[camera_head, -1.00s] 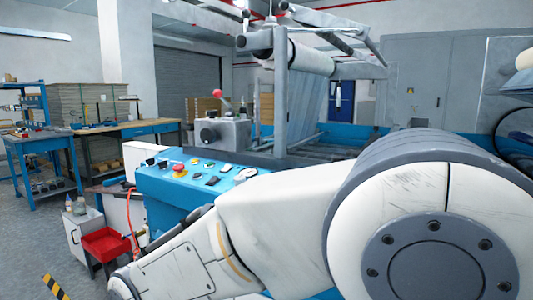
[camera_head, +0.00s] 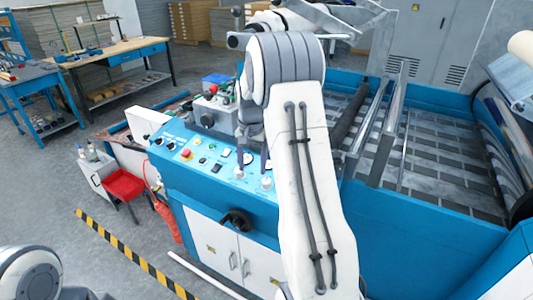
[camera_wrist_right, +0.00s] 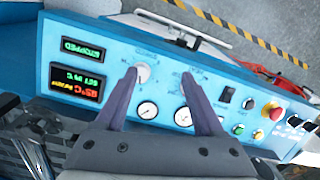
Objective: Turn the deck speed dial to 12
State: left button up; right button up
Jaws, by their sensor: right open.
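The blue control panel (camera_head: 180,165) carries two pale round dials side by side. The right dial (camera_head: 267,183) also shows in the right wrist view (camera_wrist_right: 142,72), next to one fingertip; I cannot tell if they touch. The left dial (camera_head: 238,172) is hidden in the wrist view, apparently behind the other finger. My right gripper (camera_wrist_right: 159,74) is open and empty, pointing down over this part of the panel. My left gripper is out of view; only part of my left arm shows at lower left.
Two round gauges (camera_wrist_right: 148,110) sit beside the dials. Lit displays (camera_wrist_right: 77,68) lie at one end, one reading STOPPED. A red button (camera_head: 186,155) and switches fill the other end. A black handwheel (camera_head: 236,220) juts from the front below. The roller bed (camera_head: 430,170) is at right.

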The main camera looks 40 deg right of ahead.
jog(key=d+r+m+p, duration=0.2)
jog(key=d+r, duration=0.1)
jog(key=d, duration=0.2)
jog(key=f+p, duration=0.2)
jog(key=f, duration=0.9)
jog(key=shift+s+p, duration=0.2)
jog(key=shift+p, duration=0.2)
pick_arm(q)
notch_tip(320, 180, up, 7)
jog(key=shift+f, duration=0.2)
pick_arm(e)
jog(key=shift+c, duration=0.3)
grip_shut()
